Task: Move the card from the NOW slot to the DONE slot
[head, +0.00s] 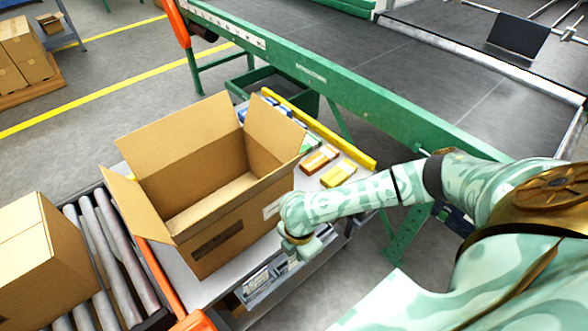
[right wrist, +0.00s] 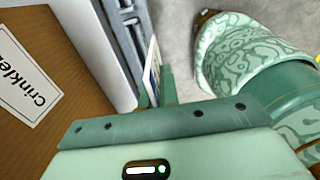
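My right gripper (head: 298,250) points down at the near edge of the bench, just right of the open carton. In the right wrist view, its green fingers (right wrist: 157,92) are on either side of a thin card (right wrist: 152,68) with white and blue on it, seen nearly edge-on. I cannot tell whether the fingers press on it. A grey slotted rack (head: 262,283) hangs at the bench's front edge beside the gripper, and part of it shows in the right wrist view (right wrist: 130,28). The NOW and DONE labels cannot be read. My left gripper is out of view.
A large open carton (head: 215,225) stands on the bench close to my right gripper. Orange (head: 318,159) and yellow (head: 338,174) small boxes lie behind. A roller conveyor with a closed carton (head: 40,255) is at left. A green-framed belt conveyor (head: 330,80) runs behind.

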